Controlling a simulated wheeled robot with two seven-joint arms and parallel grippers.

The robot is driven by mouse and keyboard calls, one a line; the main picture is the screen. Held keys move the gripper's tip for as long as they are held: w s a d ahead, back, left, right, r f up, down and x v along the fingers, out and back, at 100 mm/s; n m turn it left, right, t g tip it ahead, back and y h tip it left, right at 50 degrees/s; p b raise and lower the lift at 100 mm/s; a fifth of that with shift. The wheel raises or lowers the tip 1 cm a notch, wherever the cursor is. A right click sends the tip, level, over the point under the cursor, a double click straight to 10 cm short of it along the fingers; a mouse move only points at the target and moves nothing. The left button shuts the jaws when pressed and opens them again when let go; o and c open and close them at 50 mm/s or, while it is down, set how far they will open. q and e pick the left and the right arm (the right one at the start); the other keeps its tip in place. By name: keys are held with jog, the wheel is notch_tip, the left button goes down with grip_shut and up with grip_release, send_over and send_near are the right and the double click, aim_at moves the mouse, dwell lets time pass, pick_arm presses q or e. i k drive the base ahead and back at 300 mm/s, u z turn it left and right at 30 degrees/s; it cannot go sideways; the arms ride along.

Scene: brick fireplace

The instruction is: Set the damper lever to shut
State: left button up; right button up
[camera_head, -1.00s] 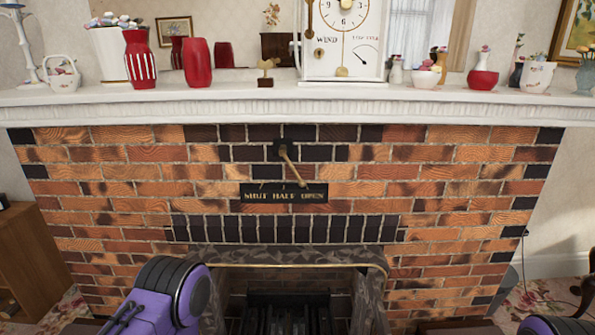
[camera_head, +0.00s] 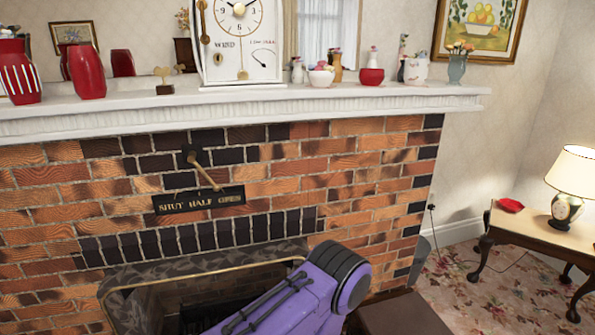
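The damper lever (camera_head: 206,171) is a thin brass-coloured rod on a dark square pivot plate in the brick chimney breast. It slants down and to the right from its pivot. Its lower end lies by the right end of a black label plate (camera_head: 174,206) with gold words SHUT, HALF and OPEN, close to OPEN. A purple arm link of mine with a dark round joint shows at bottom centre, below and right of the lever, apart from it in the picture. Neither of my grippers is in view.
A white mantel shelf (camera_head: 300,106) with a clock (camera_head: 238,40), red vases (camera_head: 86,70) and small pots runs above the lever. The fireplace opening (camera_head: 200,292) is below. A side table (camera_head: 530,232) with a lamp (camera_head: 571,185) stands at right. Brickwork around the lever is clear.

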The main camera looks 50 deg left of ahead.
aim_at(192, 156)
jog(key=z, duration=0.7)
jog(key=k, duration=1.05)
jog(key=u, duration=1.7)
